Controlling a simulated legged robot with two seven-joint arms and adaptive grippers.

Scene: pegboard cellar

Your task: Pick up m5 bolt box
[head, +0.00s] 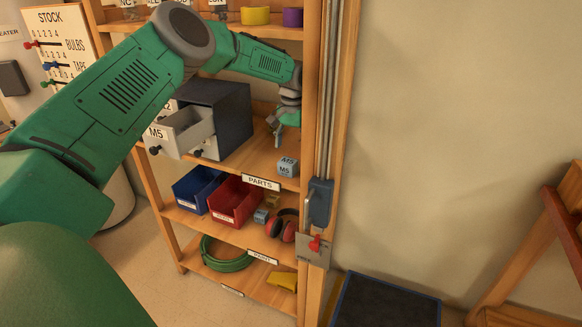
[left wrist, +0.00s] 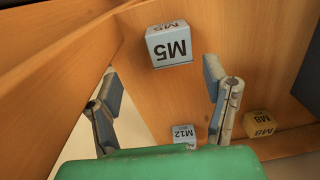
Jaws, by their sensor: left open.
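The M5 bolt box (head: 288,166) is a small light-blue cube marked M5. It stands near the right front of the shelf above the PARTS label. In the left wrist view the M5 bolt box (left wrist: 170,46) appears beyond the fingertips, roughly between their lines. My left gripper (head: 278,136) is above and slightly left of the box in the head view, its fingers pointing down. In the left wrist view my left gripper (left wrist: 161,72) has its fingers wide apart with nothing between them. A gap to the box seems to remain. My right gripper is not in view.
A dark drawer cabinet (head: 228,116) with an open drawer (head: 182,131) labelled M5 stands left on the same shelf. The shelf's upright (head: 312,100) is close on the right. Below are blue (head: 194,190) and red (head: 233,203) bins, and M12 (left wrist: 184,133) and M8 (left wrist: 259,123) boxes.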

